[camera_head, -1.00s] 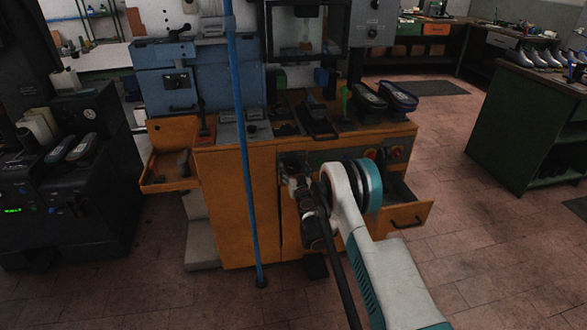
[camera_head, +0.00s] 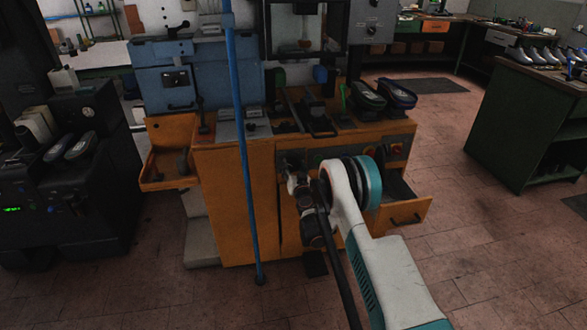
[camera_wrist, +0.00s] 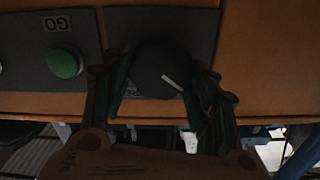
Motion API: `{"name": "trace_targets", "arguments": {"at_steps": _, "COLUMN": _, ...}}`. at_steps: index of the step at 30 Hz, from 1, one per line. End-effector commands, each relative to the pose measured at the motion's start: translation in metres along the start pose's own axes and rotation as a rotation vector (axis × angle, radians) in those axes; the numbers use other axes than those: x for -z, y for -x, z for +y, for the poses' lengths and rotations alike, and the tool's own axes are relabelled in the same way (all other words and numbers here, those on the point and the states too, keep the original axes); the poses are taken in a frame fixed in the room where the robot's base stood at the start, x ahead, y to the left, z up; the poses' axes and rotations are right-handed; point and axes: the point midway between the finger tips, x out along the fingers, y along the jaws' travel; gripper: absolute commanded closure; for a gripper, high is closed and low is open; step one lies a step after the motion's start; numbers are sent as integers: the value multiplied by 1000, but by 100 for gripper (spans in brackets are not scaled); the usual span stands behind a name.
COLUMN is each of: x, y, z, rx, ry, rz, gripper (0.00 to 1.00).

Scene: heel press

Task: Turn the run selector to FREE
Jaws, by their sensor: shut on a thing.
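The run selector (camera_wrist: 162,70) is a round dark knob with a white pointer line in the wrist view. It sits on a dark grey plate on the orange cabinet front, and its label is mostly covered. My gripper (camera_wrist: 163,90) is shut on the knob, one finger on each side. The pointer line slants toward the lower right in the picture. In the head view my gripper is at the cabinet's front panel, and my arm hides most of that spot, including the selector.
A green GO button (camera_wrist: 64,62) is on a plate left of the selector in the wrist view. In the head view, an open drawer (camera_head: 405,213) juts out at the cabinet's right. A blue pole (camera_head: 247,190) stands before the cabinet. Shoes (camera_head: 397,95) rest on top.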

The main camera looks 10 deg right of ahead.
Motion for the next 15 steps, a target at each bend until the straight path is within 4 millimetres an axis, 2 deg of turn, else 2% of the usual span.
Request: {"name": "trace_targets", "arguments": {"at_steps": 15, "x": -1, "y": 0, "z": 3, "rx": -1, "ry": -470, "rz": 0, "gripper": 70}}
